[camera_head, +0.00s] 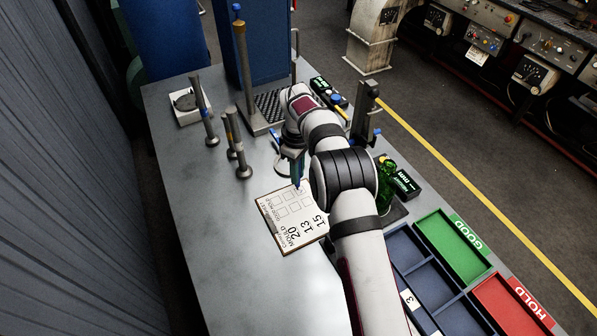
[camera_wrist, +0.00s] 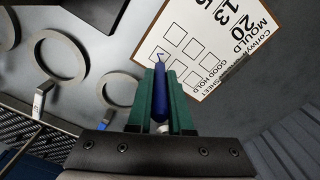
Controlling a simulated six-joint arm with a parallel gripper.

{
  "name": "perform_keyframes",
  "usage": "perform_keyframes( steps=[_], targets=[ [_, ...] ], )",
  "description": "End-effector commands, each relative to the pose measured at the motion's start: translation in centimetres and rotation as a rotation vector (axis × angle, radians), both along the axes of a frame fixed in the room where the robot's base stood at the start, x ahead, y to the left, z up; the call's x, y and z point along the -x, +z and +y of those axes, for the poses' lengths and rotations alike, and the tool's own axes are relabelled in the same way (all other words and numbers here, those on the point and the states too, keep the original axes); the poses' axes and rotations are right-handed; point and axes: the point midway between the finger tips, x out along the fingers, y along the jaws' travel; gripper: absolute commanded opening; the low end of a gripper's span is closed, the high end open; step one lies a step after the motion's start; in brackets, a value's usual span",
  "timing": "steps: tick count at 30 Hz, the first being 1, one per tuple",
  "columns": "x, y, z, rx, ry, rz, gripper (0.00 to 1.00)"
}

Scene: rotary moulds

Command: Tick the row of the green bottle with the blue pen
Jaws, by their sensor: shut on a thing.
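The inspection sheet (camera_head: 268,212) lies on the table on a board, with numbers 20, 13 and 15 and rows of boxes. It fills the upper right of the wrist view (camera_wrist: 235,50). My gripper (camera_head: 297,180) is over its far right part, shut on the blue pen (camera_wrist: 160,95), which shows between the green fingers. The pen's tip is at the outer box of the row by 15, on the HOLD side, where a small dark mark shows. I cannot tell whether the tip touches. The green bottle (camera_head: 382,172) stands right of my arm, partly hidden by it.
Blue trays (camera_head: 405,250), a green GOOD tray (camera_head: 440,235) and a red HOLD tray (camera_head: 500,302) line the right edge. Metal rods (camera_head: 208,125) stand at the left back. A black display (camera_head: 406,182) is beside the bottle. The left front table is clear.

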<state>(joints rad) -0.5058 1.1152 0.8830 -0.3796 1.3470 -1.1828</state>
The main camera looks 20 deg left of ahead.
Motion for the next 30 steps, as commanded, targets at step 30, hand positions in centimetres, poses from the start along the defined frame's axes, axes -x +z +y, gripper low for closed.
perform_keyframes(
  steps=[30],
  targets=[
    [0.1, 5.1, 0.2, 0.0, 0.0, 0.001, 0.0]
  ],
)
